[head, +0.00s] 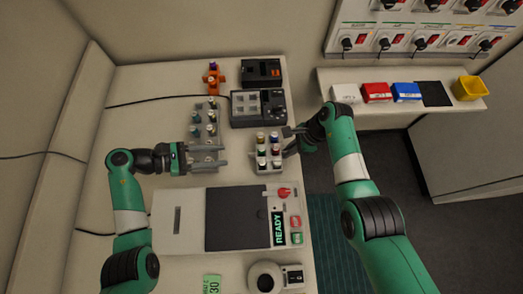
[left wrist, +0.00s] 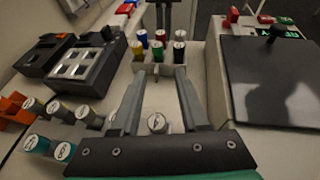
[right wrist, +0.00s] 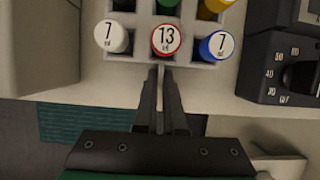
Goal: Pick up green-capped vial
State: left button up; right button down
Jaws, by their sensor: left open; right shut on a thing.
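The green-capped vial (left wrist: 157,55) stands upright in the middle of the near row of a small grey rack (left wrist: 153,72), between a yellow and a black vial. It also shows in the right wrist view (right wrist: 167,8), partly cut off, behind the red vial marked 13. My left gripper (head: 220,154) is open and empty, to the left of the rack; its two fingers (left wrist: 160,78) point towards the rack with a gap between them and the vial. My right gripper (right wrist: 160,76) is shut on the edge of the small rack, below the red vial.
A second rack with several vials (head: 206,122) stands behind my left gripper. A black device (head: 258,108) lies beyond the small rack, and a white machine with a dark lid (head: 236,218) in front. The bench's right edge is close to the small rack.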

aim_at(261, 153)
pick_arm(q)
jog(key=x, duration=1.2)
jog(key=shift+w, duration=0.3)
jog(key=shift+f, duration=0.1)
jog(key=shift+c, duration=0.2)
grip_shut()
